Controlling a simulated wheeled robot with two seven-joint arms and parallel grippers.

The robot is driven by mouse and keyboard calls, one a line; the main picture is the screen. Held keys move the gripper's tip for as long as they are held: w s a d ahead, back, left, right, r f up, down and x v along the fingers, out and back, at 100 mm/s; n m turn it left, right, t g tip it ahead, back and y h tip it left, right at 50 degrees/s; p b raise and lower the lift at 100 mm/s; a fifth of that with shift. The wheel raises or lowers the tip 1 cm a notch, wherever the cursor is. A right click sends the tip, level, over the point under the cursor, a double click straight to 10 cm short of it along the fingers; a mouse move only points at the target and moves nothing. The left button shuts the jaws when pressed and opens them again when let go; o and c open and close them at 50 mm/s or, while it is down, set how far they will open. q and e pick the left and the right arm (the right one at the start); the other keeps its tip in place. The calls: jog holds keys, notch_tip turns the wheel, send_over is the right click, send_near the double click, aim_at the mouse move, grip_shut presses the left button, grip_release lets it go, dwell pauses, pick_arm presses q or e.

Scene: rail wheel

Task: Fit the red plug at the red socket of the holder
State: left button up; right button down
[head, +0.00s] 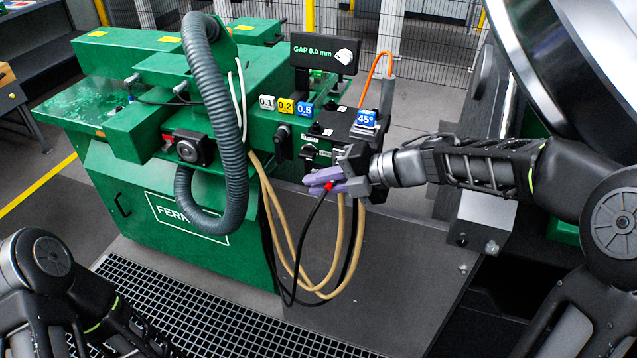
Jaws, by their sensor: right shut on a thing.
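My right gripper (322,181), with purple fingers, is shut on the red plug (329,186). Only a small red part of the plug shows between the fingers, with a black cable hanging below it. The gripper is in front of and just below the black holder (318,133), which is on the right end of the green machine. The red socket cannot be made out; my gripper and wrist cover part of the holder's lower front. My left arm is at the bottom left, and its gripper is out of the frame.
Tan hoses (283,245) loop below the holder beside the black cable. A thick grey hose (222,90) hangs at the front of the green machine (150,215). A gap display (322,54) stands behind.

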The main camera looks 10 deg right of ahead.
jog(key=shift+w+d+p, duration=0.3)
jog(key=shift+w+d, duration=0.15)
jog(key=shift+w, duration=0.2)
jog(key=c, duration=1.3)
grip_release()
jog(key=shift+c, duration=0.2)
jog(key=v, duration=0.7)
jog(key=shift+d+r, duration=0.2)
jog(key=shift+d, duration=0.05)
jog(key=shift+s, duration=0.15)
